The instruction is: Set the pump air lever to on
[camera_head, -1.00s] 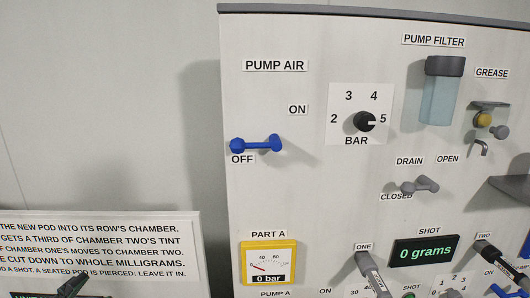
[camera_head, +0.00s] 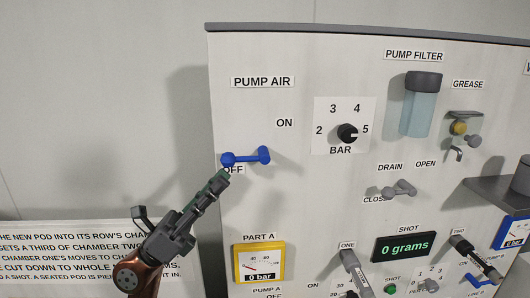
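The pump air lever (camera_head: 247,158) is blue and lies roughly level on the panel below the PUMP AIR label. Its left end is just above the OFF label (camera_head: 234,170); the ON label (camera_head: 284,123) is up and to the right. My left gripper (camera_head: 218,182) comes up from the lower left, with its dark fingertips just below the lever's left end and near the OFF label. I cannot tell whether they touch the lever. The fingers look close together from this side, so their opening is unclear. My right gripper is not in view.
The pressure knob (camera_head: 347,133) is right of the lever, with the drain lever (camera_head: 399,189) lower right. The yellow PART A gauge (camera_head: 258,263) is below. A white text sign (camera_head: 60,245) stands lower left, partly behind my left arm. The panel around ON is clear.

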